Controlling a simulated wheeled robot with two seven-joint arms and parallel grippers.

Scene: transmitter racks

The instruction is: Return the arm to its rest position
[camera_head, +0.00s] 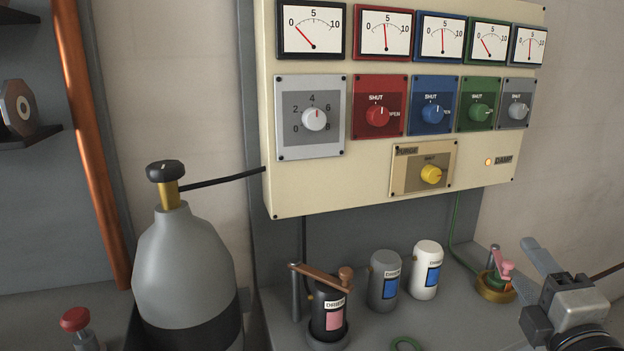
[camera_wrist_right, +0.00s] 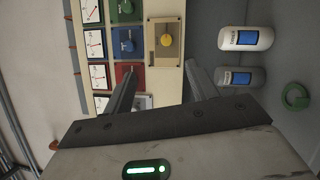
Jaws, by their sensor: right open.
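My right gripper (camera_head: 536,288) is at the right edge of the head view, above the grey bench top. In the right wrist view its two fingers (camera_wrist_right: 160,78) are spread apart, with nothing between them. The cream panel with the yellow purge knob (camera_wrist_right: 166,40) lies beyond the fingers in that view. My left gripper is not in the head view.
The cream panel (camera_head: 375,187) carries gauges and coloured knobs. A grey gas cylinder (camera_head: 185,255) stands at left. Black (camera_head: 328,317), grey (camera_head: 384,281) and white (camera_head: 426,270) canisters stand on the bench. A brass fitting with a pink lever (camera_head: 495,285) is close to my right gripper.

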